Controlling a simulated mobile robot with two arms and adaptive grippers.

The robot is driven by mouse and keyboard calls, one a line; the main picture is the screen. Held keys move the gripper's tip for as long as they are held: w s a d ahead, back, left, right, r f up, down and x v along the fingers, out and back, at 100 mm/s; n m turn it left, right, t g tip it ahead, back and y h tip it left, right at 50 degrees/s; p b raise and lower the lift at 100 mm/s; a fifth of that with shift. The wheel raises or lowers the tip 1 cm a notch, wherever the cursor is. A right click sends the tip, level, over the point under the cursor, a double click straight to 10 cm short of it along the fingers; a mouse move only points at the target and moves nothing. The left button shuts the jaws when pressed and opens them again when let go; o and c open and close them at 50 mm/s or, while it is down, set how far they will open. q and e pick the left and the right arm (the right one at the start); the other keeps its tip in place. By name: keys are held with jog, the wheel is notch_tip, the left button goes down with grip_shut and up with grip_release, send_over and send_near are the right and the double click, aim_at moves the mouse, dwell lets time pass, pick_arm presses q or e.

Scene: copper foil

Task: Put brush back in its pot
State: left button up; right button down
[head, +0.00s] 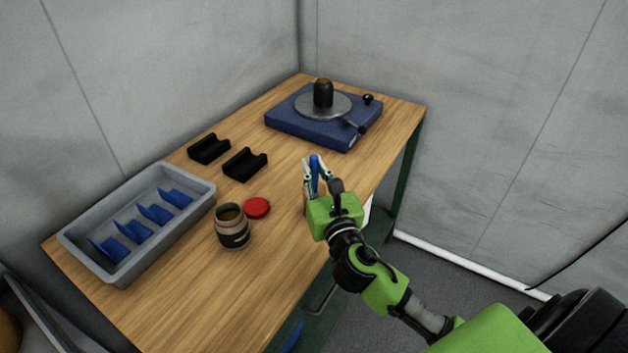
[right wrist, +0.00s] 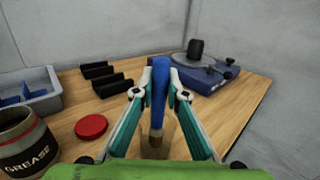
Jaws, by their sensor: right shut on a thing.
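The brush has a blue handle (head: 315,163) and is gripped upright by my right gripper (head: 313,177), above the right side of the bench. In the right wrist view the brush (right wrist: 158,90) stands between the closed fingers (right wrist: 159,84), with a brownish lower part pointing down. Its bristle end is not clear. The grease pot (head: 233,235) stands open on the bench, left of my right gripper. It also shows at the left edge of the right wrist view (right wrist: 27,150). The red lid (head: 256,207) lies flat beside the pot. My left gripper is not in view.
A grey tray (head: 187,230) with several blue pieces lies left of the pot. Two black cradles (head: 245,165) stand behind. A blue base with a round plate (head: 310,128) is at the far end of the wooden bench (head: 200,310). Bare wood lies between gripper and pot.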

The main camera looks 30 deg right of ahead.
aim_at(314, 182)
jog(key=shift+f, duration=1.2)
jog(key=shift+f, duration=0.1)
jog(key=c, duration=2)
grip_release()
